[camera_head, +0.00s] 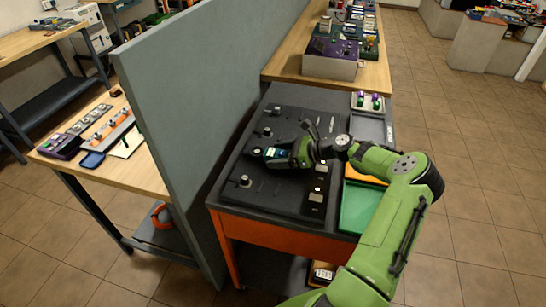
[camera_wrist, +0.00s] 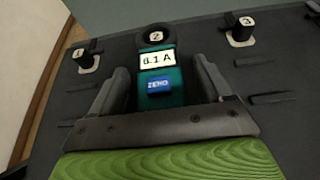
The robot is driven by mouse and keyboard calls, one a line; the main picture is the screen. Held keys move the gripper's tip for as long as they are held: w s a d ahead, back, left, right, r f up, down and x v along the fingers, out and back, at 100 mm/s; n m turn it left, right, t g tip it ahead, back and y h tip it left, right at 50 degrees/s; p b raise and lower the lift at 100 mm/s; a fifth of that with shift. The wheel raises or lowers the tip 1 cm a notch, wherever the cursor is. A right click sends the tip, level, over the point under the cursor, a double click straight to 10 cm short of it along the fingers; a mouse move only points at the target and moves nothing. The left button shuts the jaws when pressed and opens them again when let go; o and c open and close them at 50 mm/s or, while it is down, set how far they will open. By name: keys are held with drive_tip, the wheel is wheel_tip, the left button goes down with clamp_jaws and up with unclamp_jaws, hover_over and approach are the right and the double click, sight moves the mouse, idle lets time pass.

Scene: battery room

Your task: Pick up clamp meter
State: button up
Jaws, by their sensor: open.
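The clamp meter (camera_wrist: 172,97) has a teal body, a display reading about 6.1 A and a blue ZERO button. Its dark round head appears to be around or against the post marked 2 (camera_wrist: 156,38); I cannot tell exactly which. In the head view the meter (camera_head: 273,153) lies low over the dark panel (camera_head: 285,190). My gripper (camera_wrist: 158,82) is open, with one finger on each side of the meter's body and visible gaps. In the head view my gripper (camera_head: 296,153) partly hides the meter.
Posts marked 1 (camera_wrist: 84,58) and 3 (camera_wrist: 240,32) stand either side. A green tray (camera_head: 357,207) lies right of the panel, partly behind my arm. A tall grey partition (camera_head: 180,100) borders the left. A wooden bench (camera_head: 375,77) with devices stands beyond.

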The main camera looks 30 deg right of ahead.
drive_tip(key=shift+c, duration=0.4)
drive_tip(key=shift+r, duration=0.1)
drive_tip(key=c, duration=1.3)
